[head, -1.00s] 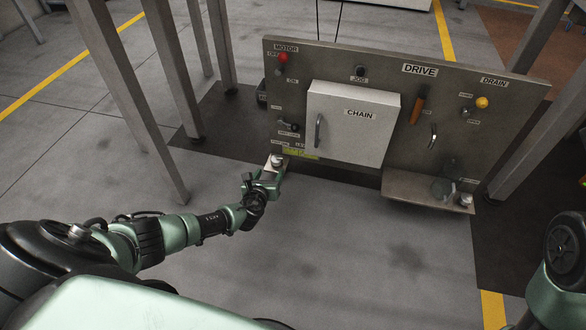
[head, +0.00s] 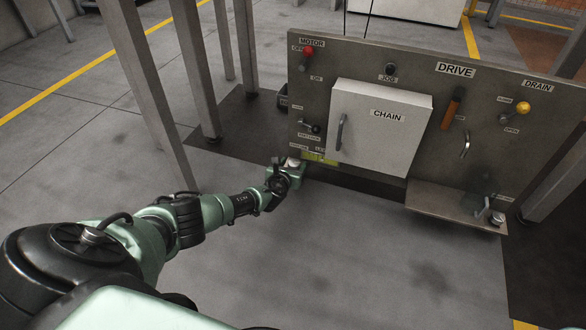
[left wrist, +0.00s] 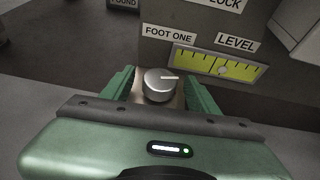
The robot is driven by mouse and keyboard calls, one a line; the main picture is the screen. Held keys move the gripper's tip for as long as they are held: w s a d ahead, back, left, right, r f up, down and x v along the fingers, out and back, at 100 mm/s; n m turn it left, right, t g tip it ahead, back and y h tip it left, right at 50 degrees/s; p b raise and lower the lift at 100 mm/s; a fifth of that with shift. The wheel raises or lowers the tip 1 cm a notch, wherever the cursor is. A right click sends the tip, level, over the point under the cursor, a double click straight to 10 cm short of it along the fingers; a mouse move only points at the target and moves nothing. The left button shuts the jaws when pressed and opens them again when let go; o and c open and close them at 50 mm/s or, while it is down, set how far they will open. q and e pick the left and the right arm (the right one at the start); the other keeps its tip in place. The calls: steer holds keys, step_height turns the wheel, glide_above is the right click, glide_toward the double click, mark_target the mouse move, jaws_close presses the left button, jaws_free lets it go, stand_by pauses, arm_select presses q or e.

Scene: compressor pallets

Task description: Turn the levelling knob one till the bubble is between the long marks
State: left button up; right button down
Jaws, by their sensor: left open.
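The levelling knob (left wrist: 160,84), labelled FOOT ONE (left wrist: 170,32), is a round grey knob with a pale line on top. It stands between the two green fingers of my left gripper (left wrist: 162,92), which is open with gaps on both sides. In the head view my left gripper (head: 286,174) is at the panel's lower left corner and largely covers the knob. The yellow level (left wrist: 216,67) has dark marks and a pale round bubble (left wrist: 222,70) near its lower middle. I cannot tell which marks are the long ones. My right gripper is out of view.
The grey panel (head: 300,100) carries a white CHAIN box (head: 380,128), a red MOTOR knob (head: 308,51), levers and a yellow DRAIN knob (head: 523,108). A shelf (head: 440,203) juts out at lower right. Grey posts (head: 190,60) stand to the left. The floor in front is clear.

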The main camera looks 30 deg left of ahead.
arm_select(q)
jaws_close()
steer(key=shift+w+d+r+n+y+p, duration=0.15)
steer(key=shift+r+n+y+p, duration=0.15)
steer(key=shift+p, duration=0.2)
steer(key=shift+d+n+g+y+p, duration=0.1)
steer(key=shift+n+g+y+p, duration=0.2)
steer(key=shift+n+g+y, duration=0.15)
steer(key=shift+f+n+y, duration=0.15)
steer(key=shift+n+y, duration=0.3)
steer(key=shift+f+n+g+y, duration=0.15)
steer(key=shift+n+g+y, duration=0.3)
steer(key=shift+n+y, duration=0.05)
steer(key=shift+w+n+g+y+b, duration=0.1)
steer(key=shift+n+g+y+b, duration=0.2)
steer(key=shift+n+y+b, duration=0.1)
steer(key=shift+n+y, duration=0.4)
steer(key=shift+y, duration=0.1)
